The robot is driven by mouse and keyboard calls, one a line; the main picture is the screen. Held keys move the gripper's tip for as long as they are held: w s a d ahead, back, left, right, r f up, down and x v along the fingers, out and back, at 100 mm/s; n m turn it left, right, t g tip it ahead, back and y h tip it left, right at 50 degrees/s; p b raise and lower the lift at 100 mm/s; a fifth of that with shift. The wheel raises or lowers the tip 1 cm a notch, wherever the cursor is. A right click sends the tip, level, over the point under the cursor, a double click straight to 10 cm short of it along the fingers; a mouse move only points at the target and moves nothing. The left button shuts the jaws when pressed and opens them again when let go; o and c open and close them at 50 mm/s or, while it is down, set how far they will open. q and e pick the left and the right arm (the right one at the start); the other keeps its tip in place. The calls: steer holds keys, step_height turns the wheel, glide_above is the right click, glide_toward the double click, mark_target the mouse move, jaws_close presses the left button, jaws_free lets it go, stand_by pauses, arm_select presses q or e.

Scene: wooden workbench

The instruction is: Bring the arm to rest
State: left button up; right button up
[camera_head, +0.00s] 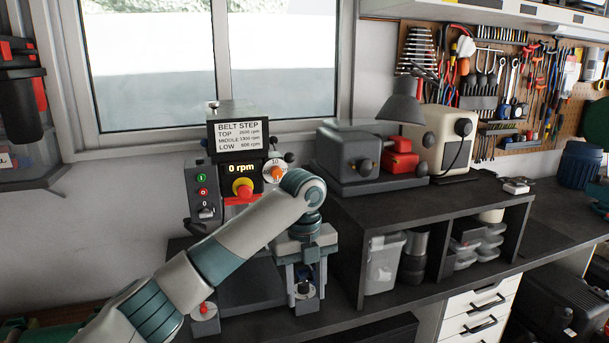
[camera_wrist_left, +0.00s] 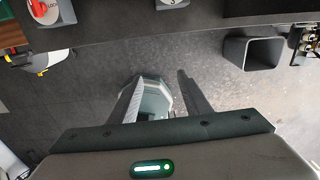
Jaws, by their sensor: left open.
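My left arm (camera_head: 235,245) reaches in from the lower left in the head view and bends downward in front of the bench machine. My left gripper (camera_head: 306,284) hangs with its fingers pointing down; a small knob shows between them from this angle. In the left wrist view the gripper (camera_wrist_left: 160,92) is open, its two fingers apart with nothing held. A pale teal-and-white shape shows between and behind the fingers; I cannot tell what it is. My right gripper is in neither view.
The machine with a "0 rpm" display (camera_head: 241,170) stands behind my arm. A black shelf unit (camera_head: 440,207) is to the right. In the wrist view, the bench edge (camera_wrist_left: 110,35) crosses the top, and a dark bin (camera_wrist_left: 250,53) stands on open floor (camera_wrist_left: 110,68).

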arm_select(q)
steer(key=s+f+n+t+h, duration=0.1)
steer(key=s+f+n+h, duration=0.1)
steer(key=s+f+n, duration=0.85)
steer(key=s+f+n+h, duration=0.25)
steer(key=s+f, duration=0.45)
steer(key=f, duration=0.8)
steer(key=s+a+f+n+t+y, duration=0.1)
steer(key=s+a+f+n+y, duration=0.15)
steer(key=s+a+n, duration=0.8)
steer(key=s+a+f+n+t+y, duration=0.25)
steer(key=s+a+n, duration=0.45)
steer(key=s+a, duration=0.6)
step_height(320, 180, down, 30)
steer(key=s+g+b, duration=0.2)
steer(key=b, duration=0.1)
steer(key=s+a+f+g+b, duration=0.1)
steer(key=s+a+f+b, duration=0.1)
steer(key=s+f, duration=1.6)
step_height(320, 180, down, 4)
steer(key=shift+s+a+f+m+b, duration=0.1)
steer(key=shift+s+a+m+b, duration=0.15)
steer(key=shift+m+b, duration=0.25)
